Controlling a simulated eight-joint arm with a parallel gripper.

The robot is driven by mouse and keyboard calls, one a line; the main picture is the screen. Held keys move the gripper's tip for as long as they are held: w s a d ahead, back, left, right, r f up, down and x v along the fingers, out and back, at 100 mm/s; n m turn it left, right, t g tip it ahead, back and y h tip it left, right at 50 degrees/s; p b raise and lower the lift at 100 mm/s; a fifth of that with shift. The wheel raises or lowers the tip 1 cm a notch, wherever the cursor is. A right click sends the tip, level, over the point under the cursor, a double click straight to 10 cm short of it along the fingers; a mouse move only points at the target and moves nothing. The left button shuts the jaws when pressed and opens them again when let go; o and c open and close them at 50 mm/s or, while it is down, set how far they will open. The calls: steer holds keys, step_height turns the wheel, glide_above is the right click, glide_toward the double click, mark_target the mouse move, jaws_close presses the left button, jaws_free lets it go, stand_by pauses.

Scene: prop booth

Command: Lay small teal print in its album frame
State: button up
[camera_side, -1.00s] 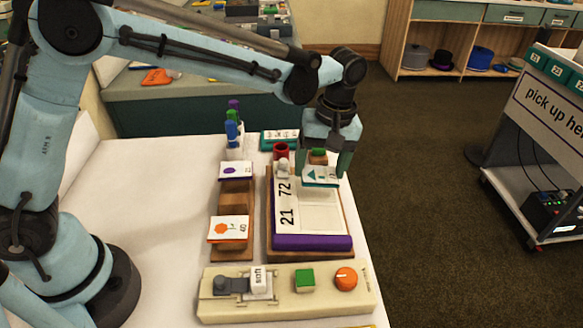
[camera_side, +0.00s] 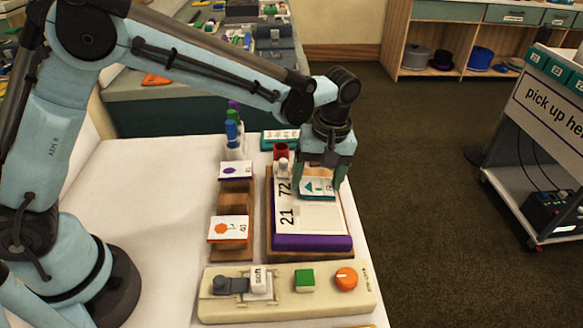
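The small teal print (camera_side: 316,190) is a white card with a teal triangle and a teal edge. My gripper (camera_side: 321,184) points down with a finger on either side of the print and is shut on it. The print is over the upper right part of the open album (camera_side: 312,240), which has a white page marked 72 and 21 and a purple front edge. The gripper and print cover part of the page. Whether the print touches the page, and the frame under it, I cannot tell.
A wooden rack (camera_side: 233,200) left of the album holds an orange flower print (camera_side: 229,229) and a purple print (camera_side: 236,170). A cream device (camera_side: 325,302) with a green button and orange knob lies in front. Bottles (camera_side: 233,134) and a red cup (camera_side: 281,151) stand behind.

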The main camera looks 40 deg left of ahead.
steer(key=o, duration=0.4)
steer(key=shift+c, duration=0.2)
steer(key=shift+r, duration=0.1)
step_height(320, 180, up, 12)
steer(key=w+d, duration=0.1)
stand_by(0.3)
steer(key=shift+d, duration=0.1)
steer(key=s+a+f+m+t+h, duration=0.1)
steer(key=s+a+f+m+t, duration=0.1)
steer(key=s+a+m+t, duration=0.6)
steer(key=s+a+m, duration=0.1)
steer(key=s+a, duration=0.5)
steer(key=a, duration=0.1)
steer(key=shift+a+f, duration=0.15)
steer(key=shift+f, duration=0.1)
